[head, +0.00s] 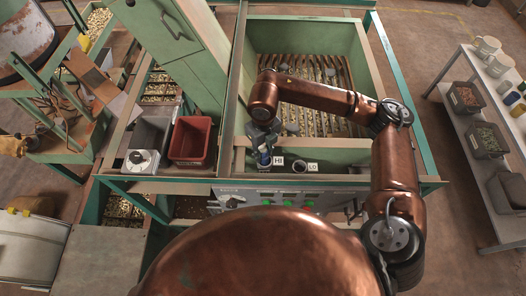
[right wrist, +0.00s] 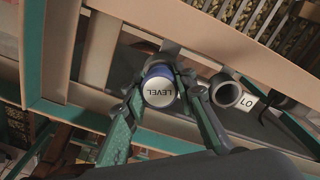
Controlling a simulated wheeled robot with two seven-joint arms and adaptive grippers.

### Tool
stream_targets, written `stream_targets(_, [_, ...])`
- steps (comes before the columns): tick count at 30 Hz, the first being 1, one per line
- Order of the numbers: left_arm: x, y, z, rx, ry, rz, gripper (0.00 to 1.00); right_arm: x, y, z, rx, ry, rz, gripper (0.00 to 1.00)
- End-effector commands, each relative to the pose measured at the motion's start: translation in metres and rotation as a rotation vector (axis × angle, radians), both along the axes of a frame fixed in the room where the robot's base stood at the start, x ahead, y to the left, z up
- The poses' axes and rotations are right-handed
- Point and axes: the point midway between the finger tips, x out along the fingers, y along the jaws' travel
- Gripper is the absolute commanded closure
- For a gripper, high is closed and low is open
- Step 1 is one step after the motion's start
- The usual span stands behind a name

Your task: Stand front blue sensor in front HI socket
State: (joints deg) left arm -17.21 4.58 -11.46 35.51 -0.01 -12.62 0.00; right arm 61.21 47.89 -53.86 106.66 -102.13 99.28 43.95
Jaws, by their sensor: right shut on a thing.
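My right gripper (head: 262,142) is shut on a blue sensor (head: 264,159) with a pale cap marked LEVEL. In the right wrist view the sensor (right wrist: 160,88) sits between the two green fingers, its capped end facing the camera. The sensor is directly left of the HI label (head: 278,161), at the HI socket's place. The gripper and sensor hide most of that socket, so I cannot tell how deep the sensor sits in it. My left gripper is not in view.
The open LO socket (head: 299,168) stands right of HI, beside the LO label (head: 313,168). The slatted hopper (head: 358,62) lies behind. A red bin (head: 192,140) and a white dial device (head: 141,161) are on the left. A control panel (head: 285,197) is below the sockets.

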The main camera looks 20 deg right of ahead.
Motion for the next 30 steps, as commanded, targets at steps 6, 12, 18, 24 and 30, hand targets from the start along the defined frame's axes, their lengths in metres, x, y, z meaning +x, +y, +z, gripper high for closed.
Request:
stream_targets(6, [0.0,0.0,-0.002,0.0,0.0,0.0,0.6,0.0,0.0,-0.003,0.0,-0.001,0.0,1.0])
stream_targets(12, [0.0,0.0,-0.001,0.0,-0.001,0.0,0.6,0.0,0.0,0.001,0.0,-0.001,0.0,1.0])
stream_targets(18, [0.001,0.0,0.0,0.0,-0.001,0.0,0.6,0.0,0.0,0.006,0.0,-0.001,0.0,1.0])
stream_targets(24, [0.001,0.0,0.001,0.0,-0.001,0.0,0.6,0.0,0.0,0.012,-0.001,-0.001,0.0,1.0])
stream_targets(30, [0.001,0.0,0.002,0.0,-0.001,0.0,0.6,0.0,0.0,0.014,0.0,-0.001,0.0,1.0])
